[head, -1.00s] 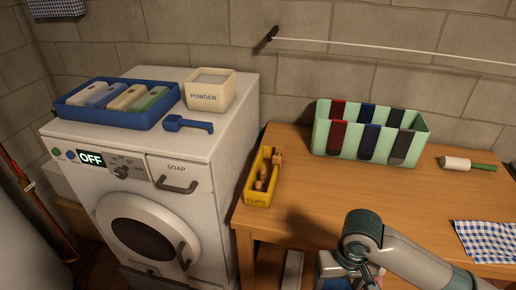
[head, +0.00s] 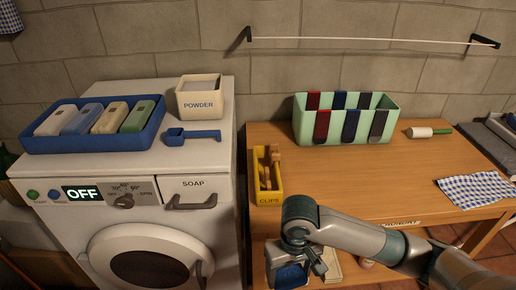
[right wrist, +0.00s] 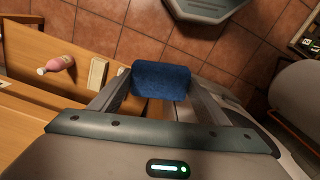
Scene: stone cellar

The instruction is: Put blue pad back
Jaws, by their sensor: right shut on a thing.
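My right gripper (head: 306,266) is low in front of the table and shut on a blue pad (head: 291,276). The right wrist view shows the pad (right wrist: 161,79) between the two fingers (right wrist: 160,98), over the floor. A mint green box (head: 393,120) stands at the back of the table. Red pads (head: 321,126), dark blue pads (head: 351,125) and a grey pad (head: 378,126) hang over its walls in a front and a back row. My left gripper is not in view.
A yellow clips box (head: 268,198) stands at the table's left edge. The washing machine (head: 110,230) stands left. The table's middle (head: 370,175) is clear.

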